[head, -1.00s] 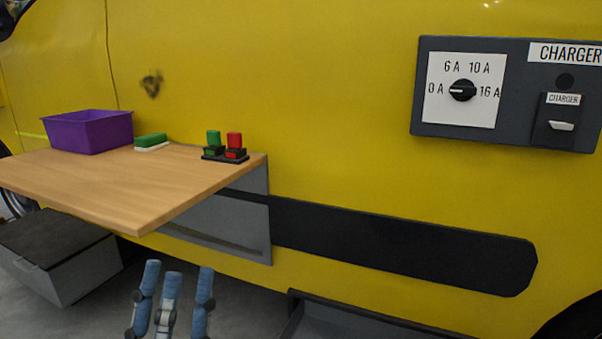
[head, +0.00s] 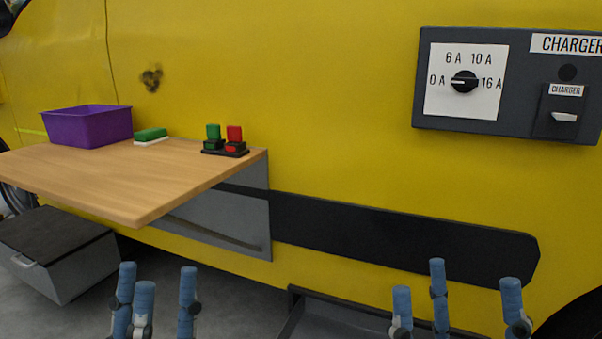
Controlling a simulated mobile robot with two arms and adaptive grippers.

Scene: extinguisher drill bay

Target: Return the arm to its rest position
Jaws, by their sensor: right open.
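My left gripper (head: 156,280) is at the bottom left of the head view, with its blue fingers pointing up. They stand apart with nothing between them. It is in front of and below the wooden table's near corner, touching nothing that I can see. My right gripper (head: 455,285) is at the bottom right, in front of the yellow vehicle side and its black strip. Its blue fingers are spread wide and empty. The arms behind both grippers are out of the picture.
The wooden shelf table (head: 120,180) holds a purple bin (head: 88,128), a green-and-white block (head: 151,135) and a base with green and red pieces (head: 225,150). A grey box (head: 60,255) stands below. The charger panel (head: 500,125) is at upper right; its knob (head: 464,82) points left.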

